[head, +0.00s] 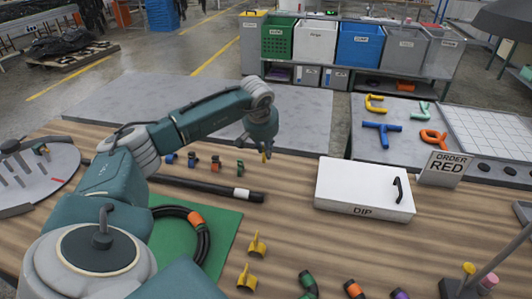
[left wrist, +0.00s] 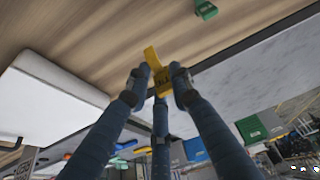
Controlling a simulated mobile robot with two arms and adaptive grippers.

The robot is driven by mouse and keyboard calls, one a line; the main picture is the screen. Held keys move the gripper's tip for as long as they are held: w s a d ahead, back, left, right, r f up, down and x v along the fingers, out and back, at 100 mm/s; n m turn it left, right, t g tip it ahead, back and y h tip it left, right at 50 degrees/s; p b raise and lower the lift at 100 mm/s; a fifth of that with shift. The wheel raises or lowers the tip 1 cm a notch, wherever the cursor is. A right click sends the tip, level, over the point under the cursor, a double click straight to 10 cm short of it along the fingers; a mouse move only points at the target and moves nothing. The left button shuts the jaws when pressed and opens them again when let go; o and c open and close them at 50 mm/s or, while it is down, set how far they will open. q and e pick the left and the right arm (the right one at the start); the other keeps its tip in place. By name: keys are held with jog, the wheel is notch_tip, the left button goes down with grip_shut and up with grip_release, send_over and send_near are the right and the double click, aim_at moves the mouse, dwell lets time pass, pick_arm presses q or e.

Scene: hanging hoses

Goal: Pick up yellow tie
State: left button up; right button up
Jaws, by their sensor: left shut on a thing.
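My left gripper (head: 262,149) is above the table, behind the row of small coloured pieces, with its fingers pointing down. A small yellow tie (head: 264,157) shows at its fingertips. In the left wrist view, the yellow tie (left wrist: 153,58) sits between the dark fingertips of the left gripper (left wrist: 158,84), which are shut on it. Its lower part is partly hidden by the fingers. Two other yellow ties stand on the table at the front, one (head: 257,245) behind the other (head: 247,278). My right gripper is not in view.
A white box marked DIP (head: 365,209) stands right of the gripper, with an ORDER RED sign (head: 442,168) behind it. A black hose with a white band (head: 242,195) and a green mat (head: 222,240) lie in front. Small coloured pieces (head: 215,163) stand in a row.

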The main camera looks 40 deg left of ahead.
pick_arm(q)
notch_tip(320, 180, up, 12)
jog(key=p, duration=0.7)
jog(key=shift+p, duration=0.3)
jog(key=shift+o, duration=0.3)
jog(key=shift+f, duration=0.15)
grip_shut()
jog(key=shift+d, duration=0.1)
